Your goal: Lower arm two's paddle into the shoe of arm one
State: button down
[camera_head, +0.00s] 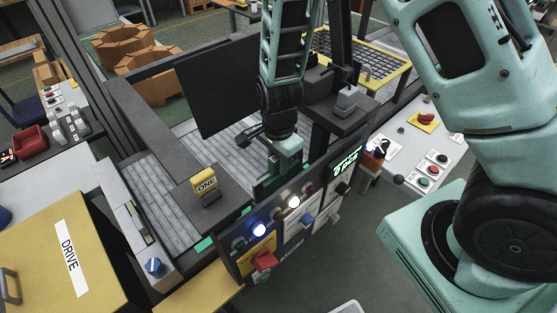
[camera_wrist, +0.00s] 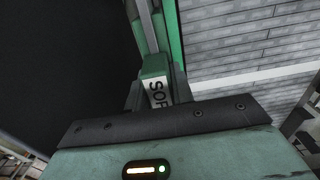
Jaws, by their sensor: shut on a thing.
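My gripper (camera_wrist: 158,90) is shut on a green piece (camera_wrist: 155,66) with a white label reading "SOR", the rest cut off. In the head view, my gripper (camera_head: 270,183) hangs low over the machine, behind the front panel, and its fingers are mostly hidden. A yellow tag marked "ONE" (camera_head: 205,183) stands on a dark block to the left of the gripper, apart from it. A grey knob-like piece (camera_head: 346,101) stands on a dark block at the back right. I cannot make out which parts are arm two's paddle and arm one's shoe.
A large black panel (camera_head: 215,85) stands left of my arm. The grey slatted bed (camera_head: 160,200) runs beneath. The front panel (camera_head: 290,225) carries lit buttons and a red knob (camera_head: 264,262). A yellow "DRIVE" cabinet (camera_head: 35,260) stands at lower left.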

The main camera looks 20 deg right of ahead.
jog(key=shift+f+b, duration=1.4)
jog(key=shift+f, duration=0.65)
jog(key=c, duration=1.1)
grip_release()
notch_tip(320, 180, up, 18)
jog(key=shift+f+b, duration=0.25)
jog(key=shift+b, duration=0.25)
